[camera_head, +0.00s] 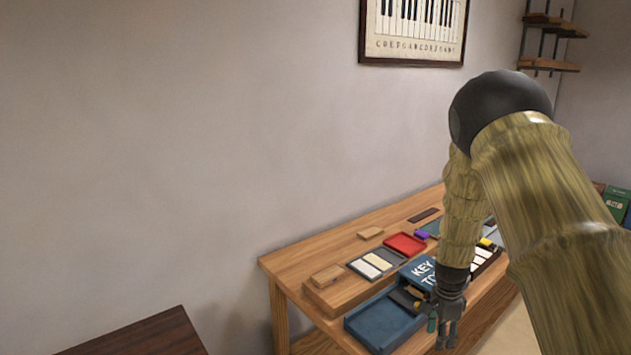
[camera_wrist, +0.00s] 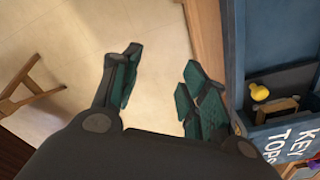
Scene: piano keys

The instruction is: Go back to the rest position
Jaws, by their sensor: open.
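My gripper (camera_head: 445,330) hangs at the end of my arm, at the front edge of the wooden workbench, beside the blue tray. In the wrist view my gripper (camera_wrist: 158,98) has its two dark green finger pads well apart. Nothing is between them, and the pale floor shows through the gap. The gripper points down past the bench edge. My arm hides the right part of the bench in the head view.
The workbench (camera_head: 318,263) holds a blue "KEY TOPS" box (camera_head: 419,272), an empty-looking blue tray (camera_head: 383,322), a red tray (camera_head: 405,244) and a tray of pale key tops (camera_head: 375,264). A dark wooden surface (camera_head: 140,338) stands at lower left. Floor is free before the bench.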

